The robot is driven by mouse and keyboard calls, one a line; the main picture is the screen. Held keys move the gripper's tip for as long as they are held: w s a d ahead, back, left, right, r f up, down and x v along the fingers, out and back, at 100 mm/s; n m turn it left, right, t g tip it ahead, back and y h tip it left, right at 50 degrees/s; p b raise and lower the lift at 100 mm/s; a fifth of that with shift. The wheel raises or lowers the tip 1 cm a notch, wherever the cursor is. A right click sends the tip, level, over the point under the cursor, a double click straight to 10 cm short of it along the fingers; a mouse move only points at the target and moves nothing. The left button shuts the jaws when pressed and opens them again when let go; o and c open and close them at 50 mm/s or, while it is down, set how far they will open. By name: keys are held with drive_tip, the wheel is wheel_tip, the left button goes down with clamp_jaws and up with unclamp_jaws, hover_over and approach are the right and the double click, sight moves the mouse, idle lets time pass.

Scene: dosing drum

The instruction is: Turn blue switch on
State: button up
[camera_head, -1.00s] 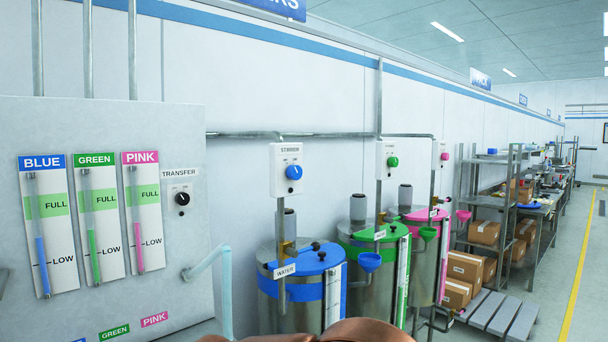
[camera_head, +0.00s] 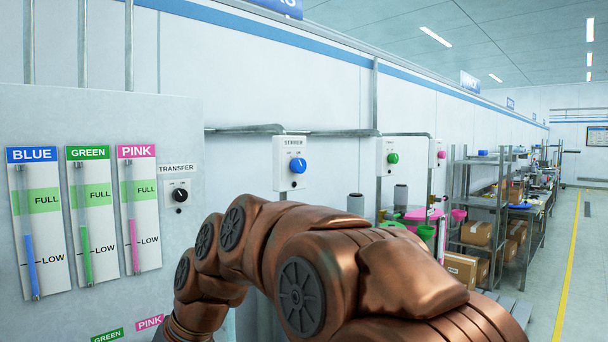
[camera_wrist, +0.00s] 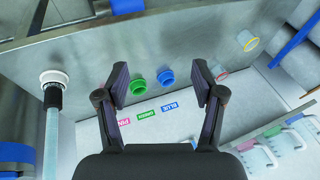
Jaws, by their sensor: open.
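The blue switch (camera_head: 298,165) is a round blue knob on a white wall box (camera_head: 290,150) labelled STIRRER, in the middle of the head view. Its exact setting is too small to read. My copper arm crosses the head view below and in front of the box, and my gripper is out of that view. In the wrist view my gripper (camera_wrist: 159,76) is open and empty, its two fingers apart. It faces a grey panel with a blue port (camera_wrist: 166,77) and a green port (camera_wrist: 138,86) beyond the fingers. The blue switch is not seen in the wrist view.
A grey panel with blue, green and pink gauges and a black TRANSFER knob (camera_head: 180,195) stands at left. Boxes with green (camera_head: 392,158) and pink (camera_head: 441,154) knobs are farther right. My arm hides most of the drums. A shelf (camera_head: 470,205) with cartons stands at right.

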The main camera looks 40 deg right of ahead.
drive_tip(key=w+d+r+t+b, duration=0.4)
drive_tip(key=w+d+r+t, duration=0.4)
drive_tip(key=w+d+r, duration=1)
drive_tip(key=t+h+b, duration=0.2)
drive_tip(key=t+h, duration=0.2)
drive_tip(key=t, duration=0.3)
approach(302, 166)
drive_tip(key=shift+n, duration=0.3)
drive_tip(key=shift+w+r, duration=0.1)
drive_tip(key=shift+w, duration=4.6)
drive_tip(key=shift+c, duration=0.3)
